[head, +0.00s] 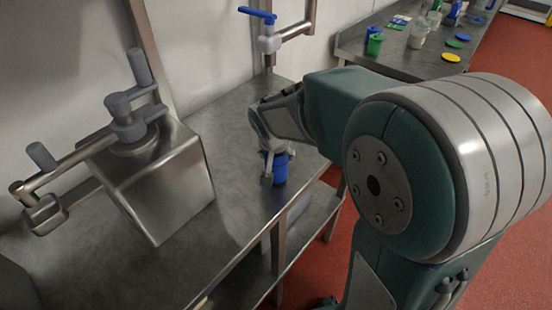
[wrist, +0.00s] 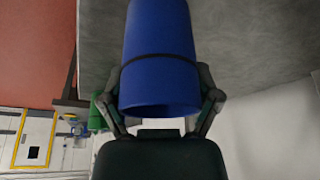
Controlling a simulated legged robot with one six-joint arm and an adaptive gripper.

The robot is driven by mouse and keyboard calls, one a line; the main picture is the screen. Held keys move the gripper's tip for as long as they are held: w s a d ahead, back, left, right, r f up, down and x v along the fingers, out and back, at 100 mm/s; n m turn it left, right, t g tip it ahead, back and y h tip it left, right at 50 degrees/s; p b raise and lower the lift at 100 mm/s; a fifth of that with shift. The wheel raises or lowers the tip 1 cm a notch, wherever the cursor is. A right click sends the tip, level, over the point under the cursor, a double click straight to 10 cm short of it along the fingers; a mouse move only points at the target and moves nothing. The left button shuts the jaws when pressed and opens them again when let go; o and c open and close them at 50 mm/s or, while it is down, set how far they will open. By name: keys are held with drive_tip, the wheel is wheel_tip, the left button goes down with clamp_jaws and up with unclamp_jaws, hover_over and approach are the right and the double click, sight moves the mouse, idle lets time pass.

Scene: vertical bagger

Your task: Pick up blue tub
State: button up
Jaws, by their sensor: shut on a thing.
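The blue tub (head: 280,168) is at the right edge of the steel table in the head view, with my gripper (head: 266,172) around it. In the wrist view the blue tub (wrist: 160,60) fills the upper middle. The fingers of my gripper (wrist: 163,98) lie on both sides of it and are shut on it. A dark band crosses the tub. In the head view my wrist hides part of the tub, and I cannot tell whether its base touches the table.
The steel table (head: 235,135) holds a metal box-like machine part (head: 165,185) at left. A blue-handled valve (head: 268,35) is on the wall pipe. A second table (head: 400,62) at the back carries a green tub (head: 375,44), jars and coloured lids. Red floor (head: 330,240) lies at right.

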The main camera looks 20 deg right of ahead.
drive_tip(key=s+r, duration=0.1)
drive_tip(key=r, duration=0.1)
drive_tip(key=s+r, duration=0.2)
drive_tip(key=r, duration=0.1)
drive_tip(key=s+r, duration=0.2)
drive_tip(key=r, duration=0.1)
drive_tip(key=shift+s+d+r, duration=0.1)
drive_tip(key=shift+d, duration=0.05)
drive_tip(key=s+r, duration=0.1)
drive_tip(key=s, duration=0.2)
drive_tip(key=s+r, duration=0.1)
drive_tip(key=s, duration=0.2)
drive_tip(key=s+r, duration=0.1)
drive_tip(key=s, duration=0.1)
drive_tip(key=shift+s+d+r, duration=0.3)
drive_tip(key=shift+s, duration=0.1)
